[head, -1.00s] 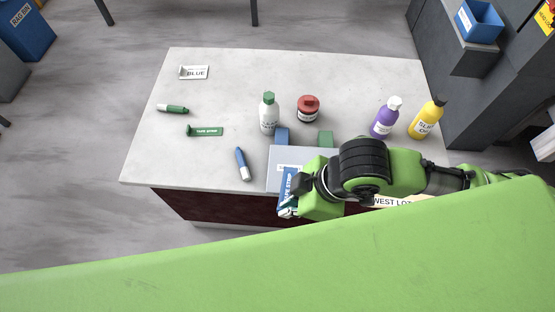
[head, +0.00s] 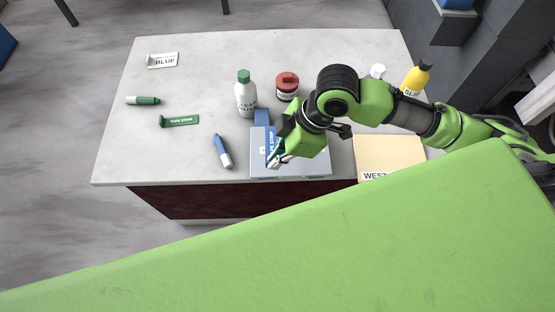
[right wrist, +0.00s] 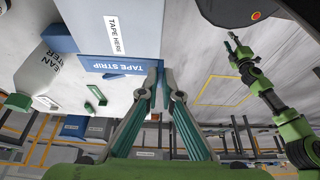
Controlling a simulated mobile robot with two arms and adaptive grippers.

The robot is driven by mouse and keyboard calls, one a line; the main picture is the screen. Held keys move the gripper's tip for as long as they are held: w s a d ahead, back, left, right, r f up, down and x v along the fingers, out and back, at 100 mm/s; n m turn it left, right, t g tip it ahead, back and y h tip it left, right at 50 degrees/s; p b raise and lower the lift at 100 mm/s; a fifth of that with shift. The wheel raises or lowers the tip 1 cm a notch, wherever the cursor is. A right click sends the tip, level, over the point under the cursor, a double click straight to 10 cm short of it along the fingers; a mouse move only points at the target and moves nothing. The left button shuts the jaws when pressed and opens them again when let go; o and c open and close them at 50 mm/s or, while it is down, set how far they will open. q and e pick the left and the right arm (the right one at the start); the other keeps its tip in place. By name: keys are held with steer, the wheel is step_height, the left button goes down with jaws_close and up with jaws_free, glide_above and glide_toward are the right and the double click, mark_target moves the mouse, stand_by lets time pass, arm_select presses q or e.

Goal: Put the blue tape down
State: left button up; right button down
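The blue tape strip (head: 270,140) is over the left part of the grey box (head: 318,172) near the table's front edge. In the right wrist view the blue tape strip (right wrist: 104,64) lies alongside the box face with the "TAPE HERE" label (right wrist: 115,36); I cannot tell whether it touches. My right gripper (head: 280,160) is at the strip. In the right wrist view its fingertips (right wrist: 157,68) are closed together at the strip's end. My left gripper (right wrist: 232,40) shows only small in the right wrist view; its opening is unclear.
A blue block (head: 262,117), a white bottle (head: 246,98) and a red jar (head: 287,87) stand behind the box. A beige folder (head: 388,155) lies right.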

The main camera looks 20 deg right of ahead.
steer(key=w+f, duration=0.2)
steer(key=shift+d+f, duration=0.4)
steer(key=shift+f+p, duration=0.35)
steer(key=shift+f, duration=1.2)
steer(key=shift+f, duration=0.15)
steer(key=c, duration=2.2)
jaws_free()
steer(key=shift+c, duration=0.2)
steer(key=shift+w, duration=0.1)
steer(key=v, duration=1.2)
